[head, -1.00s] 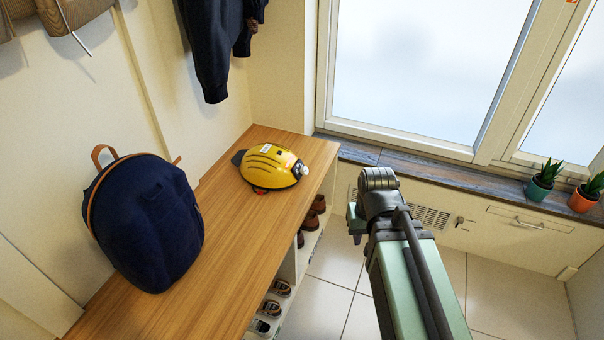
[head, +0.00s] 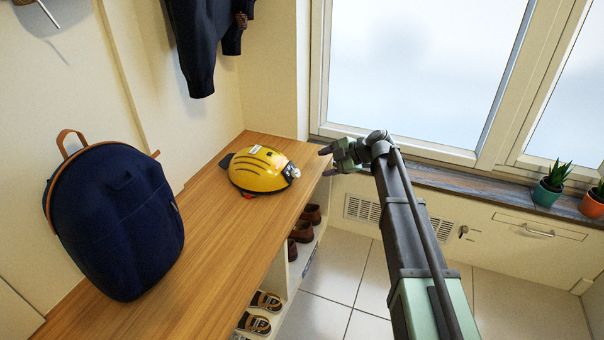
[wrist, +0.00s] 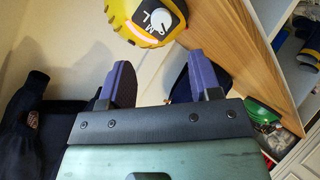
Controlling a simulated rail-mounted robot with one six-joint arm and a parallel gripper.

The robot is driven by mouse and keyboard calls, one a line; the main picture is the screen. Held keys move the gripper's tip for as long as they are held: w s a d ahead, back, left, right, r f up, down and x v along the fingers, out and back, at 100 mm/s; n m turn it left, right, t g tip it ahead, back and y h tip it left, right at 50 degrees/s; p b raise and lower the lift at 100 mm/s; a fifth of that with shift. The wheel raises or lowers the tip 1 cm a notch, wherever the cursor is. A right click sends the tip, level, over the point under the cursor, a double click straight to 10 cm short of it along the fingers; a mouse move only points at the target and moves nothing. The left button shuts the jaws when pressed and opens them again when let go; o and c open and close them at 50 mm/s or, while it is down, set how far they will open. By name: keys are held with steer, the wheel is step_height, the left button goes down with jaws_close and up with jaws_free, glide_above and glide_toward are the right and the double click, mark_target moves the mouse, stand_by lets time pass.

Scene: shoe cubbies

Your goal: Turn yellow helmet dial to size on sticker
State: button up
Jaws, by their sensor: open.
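The yellow helmet (head: 260,170) sits on the wooden bench top, with black stripes, a pale sticker (head: 255,149) on its upper side and a light-coloured dial (head: 294,172) at its right end. The sticker's text is too small to read. In the wrist view the helmet (wrist: 143,20) is at the top, and its dial (wrist: 160,19) shows the letters M and L beside a pointer. My gripper (head: 326,161) is open and empty, to the right of the helmet and apart from it. Its two fingers (wrist: 158,80) point toward the helmet in the wrist view.
A navy backpack (head: 115,220) stands on the bench (head: 215,245) at left. Dark clothing (head: 205,40) hangs on the wall behind. Shoes (head: 265,302) fill the cubbies below. The window sill (head: 450,180) holds potted plants at right. Floor in front is free.

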mark_target(298, 173)
steer(key=b+x, duration=0.5)
steer(key=x, duration=0.5)
steer(key=shift+f, duration=0.2)
steer(key=shift+a, duration=0.15)
steer(key=shift+c, duration=0.5)
steer(key=c, duration=0.8)
steer(key=shift+c, duration=0.2)
